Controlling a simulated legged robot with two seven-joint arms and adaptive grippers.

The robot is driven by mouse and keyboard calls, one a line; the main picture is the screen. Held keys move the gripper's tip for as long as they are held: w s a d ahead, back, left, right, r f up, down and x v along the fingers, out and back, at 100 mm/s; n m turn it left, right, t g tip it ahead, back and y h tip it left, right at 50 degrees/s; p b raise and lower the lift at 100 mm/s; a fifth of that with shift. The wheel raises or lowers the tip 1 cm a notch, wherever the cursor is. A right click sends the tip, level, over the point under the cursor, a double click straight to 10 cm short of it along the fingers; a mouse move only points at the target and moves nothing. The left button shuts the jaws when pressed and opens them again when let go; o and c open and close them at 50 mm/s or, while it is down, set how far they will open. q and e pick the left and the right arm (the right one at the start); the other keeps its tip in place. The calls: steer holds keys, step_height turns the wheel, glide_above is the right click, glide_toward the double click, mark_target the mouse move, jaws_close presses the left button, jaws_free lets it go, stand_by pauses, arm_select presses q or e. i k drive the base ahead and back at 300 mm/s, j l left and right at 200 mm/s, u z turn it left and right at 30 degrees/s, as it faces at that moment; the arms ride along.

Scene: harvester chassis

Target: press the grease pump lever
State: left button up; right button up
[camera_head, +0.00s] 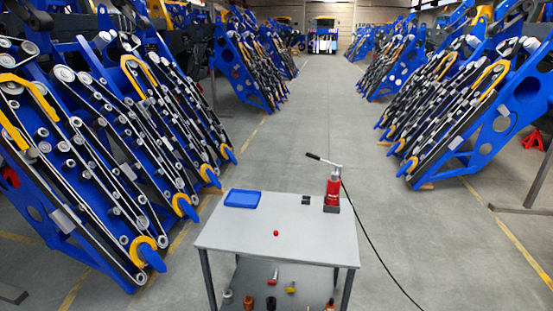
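A red grease pump (333,191) stands upright on the right back part of a grey table (258,252). Its lever (322,160) is a silver rod with a black grip, sticking out from the pump top to the left and sloping slightly up. A black hose (372,243) hangs from the pump and runs down over the floor to the right. Neither of my grippers shows in the head view.
A blue tray (242,199), a small red ball-like object (276,233) and small black pieces (306,200) lie on the table. Several small items sit on the lower shelf (262,285). Blue harvester chassis (105,150) line both sides; the aisle between is clear.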

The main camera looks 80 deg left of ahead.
mark_target(311, 156)
steer(key=j+u, duration=0.1)
steer(key=u, duration=2.3)
steer(key=i+l+z, duration=0.15)
steer(key=i, duration=0.55)
steer(key=i+l+z, duration=0.1)
steer(key=i+l, duration=0.2)
steer(key=i, duration=0.4)
steer(key=i+l+z, duration=0.15)
steer(key=i, duration=0.55)
